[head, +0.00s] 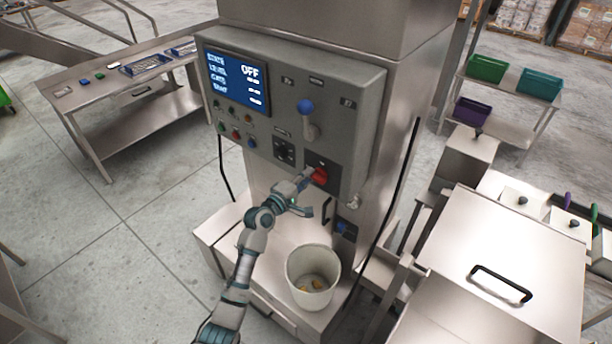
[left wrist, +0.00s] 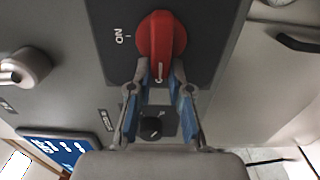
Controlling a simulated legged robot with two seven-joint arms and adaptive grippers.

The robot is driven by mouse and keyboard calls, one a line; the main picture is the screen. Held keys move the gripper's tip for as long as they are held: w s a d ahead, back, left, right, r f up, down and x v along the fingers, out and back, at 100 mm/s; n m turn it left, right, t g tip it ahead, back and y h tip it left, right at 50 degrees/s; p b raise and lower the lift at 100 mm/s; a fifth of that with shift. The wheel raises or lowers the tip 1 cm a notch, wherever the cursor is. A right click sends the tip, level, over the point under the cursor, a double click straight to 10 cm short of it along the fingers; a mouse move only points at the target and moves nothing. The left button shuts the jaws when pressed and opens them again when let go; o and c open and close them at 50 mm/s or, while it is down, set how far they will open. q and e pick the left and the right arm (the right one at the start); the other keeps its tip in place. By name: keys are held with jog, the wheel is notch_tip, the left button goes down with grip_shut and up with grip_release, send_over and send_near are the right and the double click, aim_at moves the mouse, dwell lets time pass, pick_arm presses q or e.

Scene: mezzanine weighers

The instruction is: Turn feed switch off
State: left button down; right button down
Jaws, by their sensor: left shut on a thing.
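The red feed switch (head: 320,175) is a rotary knob on a dark plate low on the grey control panel (head: 345,110). In the left wrist view, the red knob (left wrist: 160,38) has its white mark pointing down the picture, about a quarter turn from the ON label at its left. My left gripper (head: 309,177) is shut on the knob. Its blue-padded fingers (left wrist: 160,78) sit at the knob's lower end in the wrist view. The panel screen (head: 238,80) shows OFF in large letters on its top line. My right gripper is in neither view.
A blue-knobbed lever (head: 306,108) stands above the switch, and small buttons (head: 235,124) lie left of it. A white bucket (head: 313,277) with a few small yellowish pieces stands below. A steel cabinet with a black handle (head: 500,284) is at right.

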pick_arm(q)
jog(key=shift+d+f, duration=0.1)
jog(key=shift+f, duration=0.35)
jog(key=c, duration=1.1)
grip_release()
jog(key=shift+w+d+r, duration=0.1)
jog(key=shift+r, duration=0.1)
jog(key=v, duration=1.2)
jog(key=shift+d, duration=0.1)
